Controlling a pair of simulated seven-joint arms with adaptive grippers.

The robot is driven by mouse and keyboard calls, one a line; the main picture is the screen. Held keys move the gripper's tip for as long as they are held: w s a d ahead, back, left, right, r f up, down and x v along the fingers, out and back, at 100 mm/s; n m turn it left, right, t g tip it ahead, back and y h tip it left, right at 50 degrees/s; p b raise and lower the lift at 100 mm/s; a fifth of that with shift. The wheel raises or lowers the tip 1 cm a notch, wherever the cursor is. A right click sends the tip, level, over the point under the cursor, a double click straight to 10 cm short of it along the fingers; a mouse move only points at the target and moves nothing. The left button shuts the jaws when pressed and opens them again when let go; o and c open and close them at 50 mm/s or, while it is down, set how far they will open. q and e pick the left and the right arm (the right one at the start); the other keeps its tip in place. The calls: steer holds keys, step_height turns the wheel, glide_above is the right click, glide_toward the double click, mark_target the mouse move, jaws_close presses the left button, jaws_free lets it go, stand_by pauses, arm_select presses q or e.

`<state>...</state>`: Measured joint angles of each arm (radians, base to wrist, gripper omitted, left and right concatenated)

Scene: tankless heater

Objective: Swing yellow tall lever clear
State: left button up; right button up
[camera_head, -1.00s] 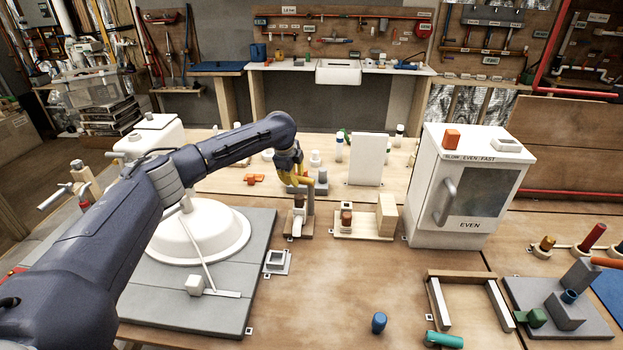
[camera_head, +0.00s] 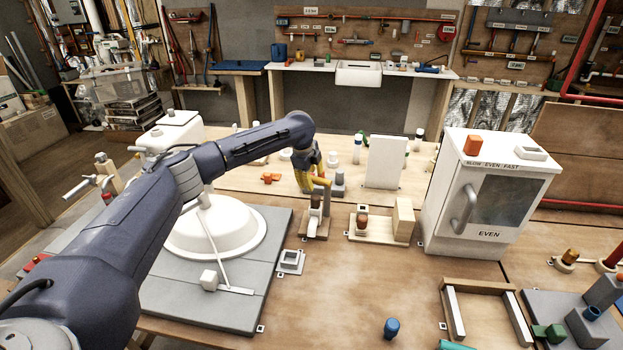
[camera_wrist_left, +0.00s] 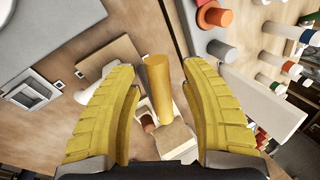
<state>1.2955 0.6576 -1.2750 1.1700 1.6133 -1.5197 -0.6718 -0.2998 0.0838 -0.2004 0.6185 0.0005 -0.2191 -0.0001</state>
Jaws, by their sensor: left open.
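The yellow tall lever (camera_wrist_left: 158,85) shows in the left wrist view as an upright yellow cylinder between my fingers, with clear gaps on both sides. My left gripper (camera_wrist_left: 162,115) is open around it, with two ribbed yellow fingers. In the head view my left gripper (camera_head: 305,181) points down just behind a small wooden stand (camera_head: 314,228) with a post. There the arm and fingers make the lever hard to pick out. My right gripper is in neither current view.
A wooden base with blocks (camera_head: 380,238) stands just right of the stand. A white upright panel (camera_head: 386,162) is behind it, and a white cabinet (camera_head: 490,190) is farther right. A white basin (camera_head: 215,232) on grey boards lies left.

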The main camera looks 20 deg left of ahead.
arm_select(q)
steer(key=v, duration=1.1)
steer(key=shift+s+r, duration=0.15)
steer(key=shift+r, duration=0.2)
